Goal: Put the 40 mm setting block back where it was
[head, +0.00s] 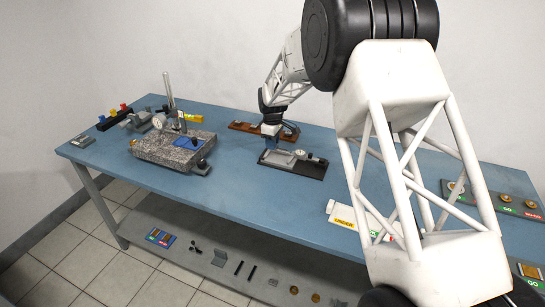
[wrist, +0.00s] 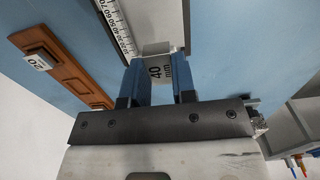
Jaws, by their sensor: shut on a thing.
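My gripper (wrist: 160,62) is shut on a pale grey block marked 40 mm (wrist: 161,73), which sits between its two blue fingers in the wrist view. In the head view my gripper (head: 269,131) is over the middle of the table, between a brown wooden rack (head: 243,127) and a dark-based measuring fixture (head: 312,168). In the wrist view the rack (wrist: 68,69) lies to the left, with a small block marked 20 (wrist: 40,60) on it. The fixture's scale (wrist: 117,28) shows just beyond the block. I cannot tell whether the block touches the fixture.
A granite plate (head: 165,149) with a dial stand and blue pad is on the left of the blue table (head: 225,170). Gauge trays (head: 500,203) lie at the right. Clear table lies between the granite plate and the fixture. My arm hides part of the right side.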

